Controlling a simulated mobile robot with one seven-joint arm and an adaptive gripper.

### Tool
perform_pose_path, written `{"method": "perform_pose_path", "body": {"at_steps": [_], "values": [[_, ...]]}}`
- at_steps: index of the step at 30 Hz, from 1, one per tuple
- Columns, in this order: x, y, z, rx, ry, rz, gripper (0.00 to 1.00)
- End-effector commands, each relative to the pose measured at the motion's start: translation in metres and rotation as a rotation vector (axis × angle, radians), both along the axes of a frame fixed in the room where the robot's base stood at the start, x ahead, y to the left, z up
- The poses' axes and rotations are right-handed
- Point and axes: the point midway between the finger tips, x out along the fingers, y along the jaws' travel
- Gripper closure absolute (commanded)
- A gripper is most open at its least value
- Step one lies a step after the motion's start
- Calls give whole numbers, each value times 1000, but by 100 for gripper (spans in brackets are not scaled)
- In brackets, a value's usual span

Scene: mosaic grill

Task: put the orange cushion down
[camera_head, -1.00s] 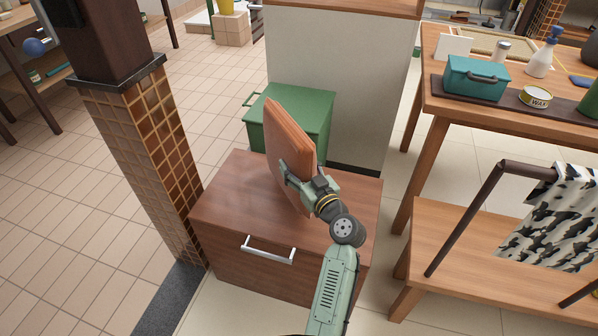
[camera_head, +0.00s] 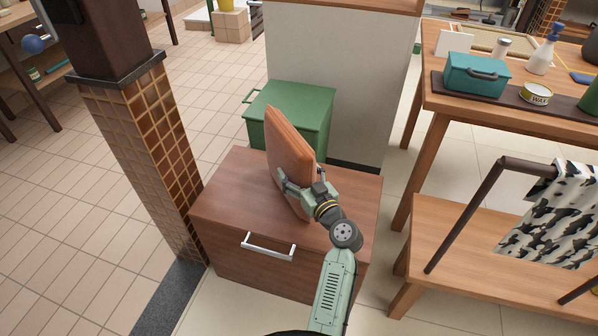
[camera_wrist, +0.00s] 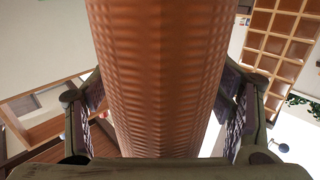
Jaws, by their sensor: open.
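The orange cushion (camera_head: 288,155) stands on edge, tilted, over the top of the brown wooden cabinet (camera_head: 228,190) in the head view. Its lower edge appears to rest on the cabinet top, partly hidden by my gripper. My gripper (camera_head: 298,189) is at the cushion's near right side, with its fingers around it. In the wrist view the cushion (camera_wrist: 155,80) fills the middle between the two fingers. The fingers are open, with a gap showing on each side of the cushion.
A green box (camera_head: 305,105) stands behind the cabinet, against a pale partition (camera_head: 345,85). A tiled pillar (camera_head: 150,150) is close on the left. A wooden bench (camera_head: 480,250) with a rail and a cow-patterned cloth (camera_head: 550,225) is on the right. The cabinet's left top is clear.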

Motion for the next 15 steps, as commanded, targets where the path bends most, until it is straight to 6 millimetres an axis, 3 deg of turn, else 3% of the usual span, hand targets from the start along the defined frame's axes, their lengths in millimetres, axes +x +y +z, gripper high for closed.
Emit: {"method": "perform_pose_path", "body": {"at_steps": [12,15], "values": [[0,0,6,1,0,0,22],[-12,-7,0,0,1,-3,22]]}}
